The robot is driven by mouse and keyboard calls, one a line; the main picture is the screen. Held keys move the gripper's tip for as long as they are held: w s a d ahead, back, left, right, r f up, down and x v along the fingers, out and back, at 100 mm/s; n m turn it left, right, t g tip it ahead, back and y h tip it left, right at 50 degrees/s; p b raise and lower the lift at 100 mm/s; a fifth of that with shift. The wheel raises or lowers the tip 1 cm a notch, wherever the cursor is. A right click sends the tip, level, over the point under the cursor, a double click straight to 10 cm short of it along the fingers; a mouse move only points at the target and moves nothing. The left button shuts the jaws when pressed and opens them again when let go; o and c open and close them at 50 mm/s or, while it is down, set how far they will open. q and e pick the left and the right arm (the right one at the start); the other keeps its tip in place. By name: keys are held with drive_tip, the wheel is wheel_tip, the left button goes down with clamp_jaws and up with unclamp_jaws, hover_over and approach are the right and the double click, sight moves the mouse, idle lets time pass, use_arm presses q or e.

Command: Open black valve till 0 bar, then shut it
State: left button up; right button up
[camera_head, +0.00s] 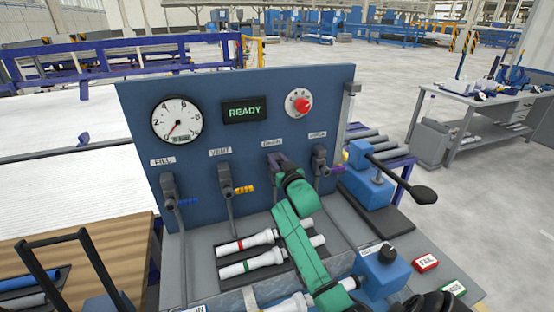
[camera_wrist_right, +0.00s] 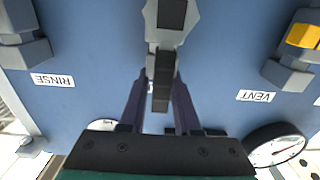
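The black valve (camera_wrist_right: 166,40) sits under the DRAIN label on the blue panel. Its black handle (camera_wrist_right: 161,88) points down in the wrist view, which is upside down against the panel. My right gripper (camera_wrist_right: 160,82) has one finger on each side of this handle, with a narrow gap showing beside it. In the head view my right gripper (camera_head: 278,163) covers most of the valve. My left gripper is not in view.
Beside the black valve are the VENT valve (camera_head: 225,178) with a yellow handle, the FILL valve (camera_head: 169,190) with a blue handle and the RINSE valve (camera_head: 320,158). The display (camera_head: 245,111) reads READY. White pipes (camera_head: 250,264) lie below the panel. A black-knobbed lever (camera_head: 423,194) stands right.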

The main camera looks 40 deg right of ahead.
clamp_jaws()
idle(1.2)
